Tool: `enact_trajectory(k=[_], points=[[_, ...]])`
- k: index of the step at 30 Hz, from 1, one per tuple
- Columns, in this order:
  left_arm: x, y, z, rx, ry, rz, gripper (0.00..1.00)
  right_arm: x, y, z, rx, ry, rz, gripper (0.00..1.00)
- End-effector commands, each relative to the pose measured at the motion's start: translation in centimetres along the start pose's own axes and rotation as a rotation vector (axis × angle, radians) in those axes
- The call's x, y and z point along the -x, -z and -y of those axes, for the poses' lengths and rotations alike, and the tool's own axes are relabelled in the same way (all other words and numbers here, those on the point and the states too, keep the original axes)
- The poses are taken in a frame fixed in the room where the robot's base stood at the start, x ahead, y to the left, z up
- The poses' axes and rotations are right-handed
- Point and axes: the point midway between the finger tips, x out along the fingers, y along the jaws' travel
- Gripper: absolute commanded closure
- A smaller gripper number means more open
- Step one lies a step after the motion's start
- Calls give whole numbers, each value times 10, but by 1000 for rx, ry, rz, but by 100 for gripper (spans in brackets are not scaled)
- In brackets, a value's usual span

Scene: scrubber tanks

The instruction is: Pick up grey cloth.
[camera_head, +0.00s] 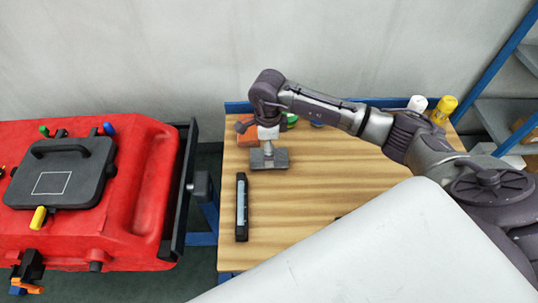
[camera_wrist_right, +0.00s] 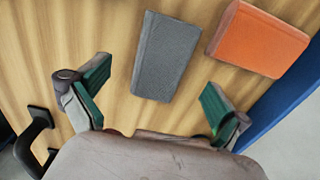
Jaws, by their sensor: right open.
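The grey cloth (camera_wrist_right: 166,55) is a flat, ribbed grey rectangle lying on the wooden table (camera_head: 305,200). In the wrist view it is beyond my open right gripper (camera_wrist_right: 153,85), between the directions of its two green-padded fingers and apart from them. In the head view my right arm reaches in from the right, with the right gripper (camera_head: 268,133) pointing down near a grey flat shape, apparently the cloth (camera_head: 279,160). The gripper partly covers that spot. Nothing is between the fingers. My left gripper is out of view.
An orange cloth or block (camera_wrist_right: 258,38) lies close beside the grey cloth. A long dark case (camera_head: 241,207) lies near the table's left edge. White (camera_head: 417,103) and yellow (camera_head: 442,110) bottles stand at the back right. A red scrubber tank (camera_head: 120,190) stands left of the table.

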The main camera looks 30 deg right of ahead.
Motion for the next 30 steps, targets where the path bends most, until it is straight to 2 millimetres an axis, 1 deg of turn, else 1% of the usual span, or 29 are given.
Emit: enact_trajectory(k=[1,2,4,7,10,15,17,18,25,26,30], points=[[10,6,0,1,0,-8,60,-4,2,0,-3,-6,-4,0],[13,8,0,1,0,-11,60,-9,3,1,-3,-6,-3,0],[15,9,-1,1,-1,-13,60,-21,2,2,-1,-4,-1,0],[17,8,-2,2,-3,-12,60,-32,3,2,-1,-3,-1,0],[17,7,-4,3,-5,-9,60,-36,3,3,0,-1,-1,0],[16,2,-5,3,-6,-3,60,-36,2,3,1,0,-1,0],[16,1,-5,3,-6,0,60,-36,3,3,0,0,-1,8],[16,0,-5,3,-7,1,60,-36,3,3,0,0,-1,15],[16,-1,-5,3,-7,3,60,-36,3,3,0,0,-1,53],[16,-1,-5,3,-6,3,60,-36,3,3,0,0,-1,57],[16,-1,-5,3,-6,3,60,-36,3,3,0,0,-1,57]])
